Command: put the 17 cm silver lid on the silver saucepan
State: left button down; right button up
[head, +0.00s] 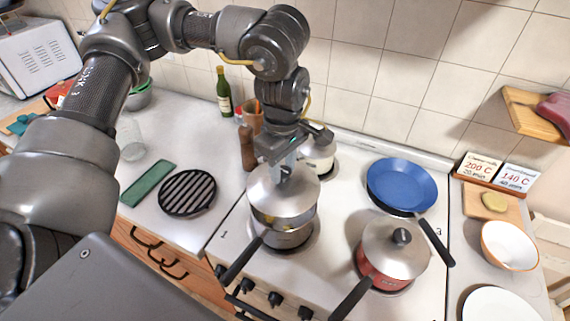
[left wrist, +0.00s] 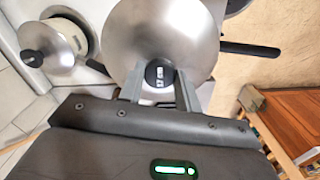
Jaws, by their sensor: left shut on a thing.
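My left gripper (head: 286,166) is shut on the black knob of a silver lid (head: 283,189). The knob, with a label that seems to read 17 cm, shows between the fingers in the left wrist view (left wrist: 160,75). The lid is a little tilted and hangs just above the silver saucepan (head: 285,239). A gap shows between the lid and the pan, with something yellow inside. The pan stands on the stove's front-left burner, its black handle pointing front-left; a black handle also shows in the left wrist view (left wrist: 250,48). My right gripper is not in view.
A red saucepan (head: 378,272) with a silver lid stands front right, a blue frying pan (head: 401,185) back right. A cream pot (head: 320,157) stands close behind the gripper. A black grill trivet (head: 187,193) and green mat (head: 148,183) lie on the left counter.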

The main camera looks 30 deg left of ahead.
aim_at(283, 184)
pick_arm(q)
notch_tip(283, 184, down, 4)
jog(key=b, duration=0.3)
jog(key=shift+r, duration=0.2)
jog(key=shift+f, duration=0.55)
dwell(0.7)
jog(key=shift+f, duration=0.6)
dwell(0.9)
jog(key=shift+c, duration=1.6)
grip_release()
